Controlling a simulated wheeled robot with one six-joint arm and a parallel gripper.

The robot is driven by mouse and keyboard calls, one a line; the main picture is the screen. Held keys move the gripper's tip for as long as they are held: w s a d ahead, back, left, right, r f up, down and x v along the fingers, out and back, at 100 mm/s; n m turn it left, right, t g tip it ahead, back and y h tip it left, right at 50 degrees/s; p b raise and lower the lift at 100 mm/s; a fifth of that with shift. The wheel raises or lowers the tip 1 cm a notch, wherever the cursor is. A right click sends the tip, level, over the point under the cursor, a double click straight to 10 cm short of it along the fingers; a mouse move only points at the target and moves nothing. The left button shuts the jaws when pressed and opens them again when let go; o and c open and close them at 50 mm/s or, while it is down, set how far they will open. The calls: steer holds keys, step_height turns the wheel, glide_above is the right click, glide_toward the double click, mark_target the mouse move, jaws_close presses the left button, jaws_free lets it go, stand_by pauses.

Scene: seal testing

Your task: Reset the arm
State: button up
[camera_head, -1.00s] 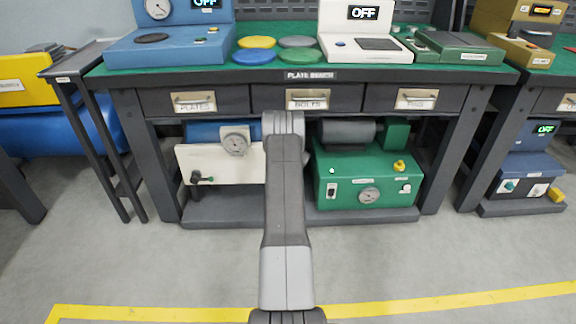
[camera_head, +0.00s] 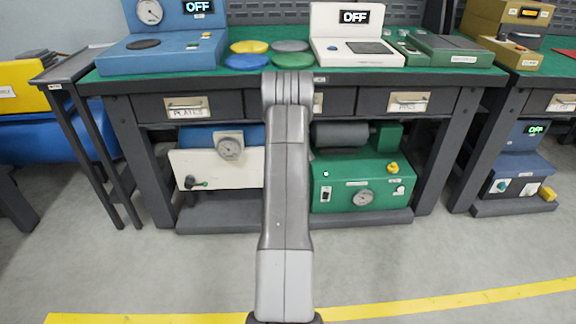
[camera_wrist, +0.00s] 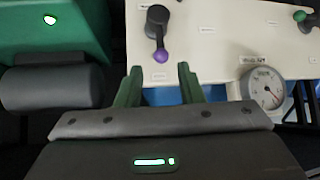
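My arm (camera_head: 285,180) reaches forward and up in the head view, its top bend in front of the middle drawer and bench edge. My gripper is hidden behind the arm there. In the wrist view my gripper (camera_wrist: 159,84) shows two green fingers spread apart with nothing between them. Beyond the fingers is a cream panel (camera_wrist: 215,35) with a purple-tipped lever (camera_wrist: 158,35) and a round gauge (camera_wrist: 264,88), seen upside down.
The bench (camera_head: 225,80) carries a blue tester (camera_head: 160,52), several coloured plates and a white device (camera_head: 355,50) reading OFF. A green pump unit (camera_head: 355,180) sits on the shelf below. A grey side stand (camera_head: 75,65) is at left. The floor in front is clear.

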steer(key=shift+s+r, duration=0.15)
stand_by(0.4)
steer(key=x, duration=1.3)
steer(key=shift+w+f, duration=0.2)
steer(key=shift+f, duration=0.2)
